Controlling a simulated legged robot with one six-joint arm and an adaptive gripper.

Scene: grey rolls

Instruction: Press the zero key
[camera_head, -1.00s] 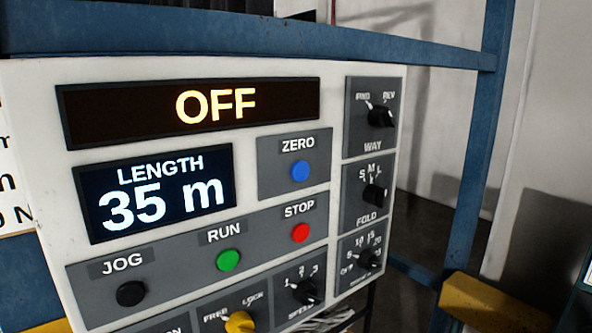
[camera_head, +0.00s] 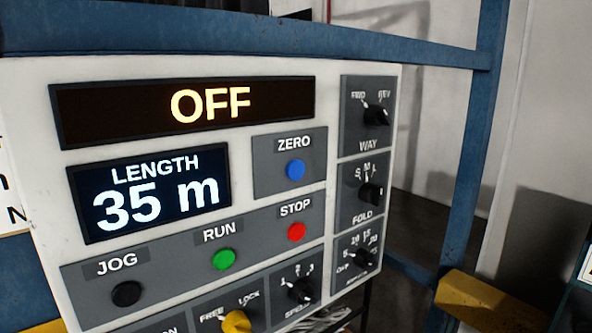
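The zero key is a round blue button (camera_head: 295,170) under the label ZERO, on a grey plate in the upper middle of the white control panel (camera_head: 330,84). Nothing covers it. The length display (camera_head: 150,192) to its left reads 35 m. The wide display (camera_head: 185,108) above reads OFF in yellow. My gripper is not in view.
Below the zero key are a red STOP button (camera_head: 297,231), a green RUN button (camera_head: 224,259) and a black JOG button (camera_head: 127,293). Black knobs for WAY (camera_head: 376,115) and FOLD (camera_head: 369,192) line the right side. A blue frame beam (camera_head: 240,42) runs above the panel.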

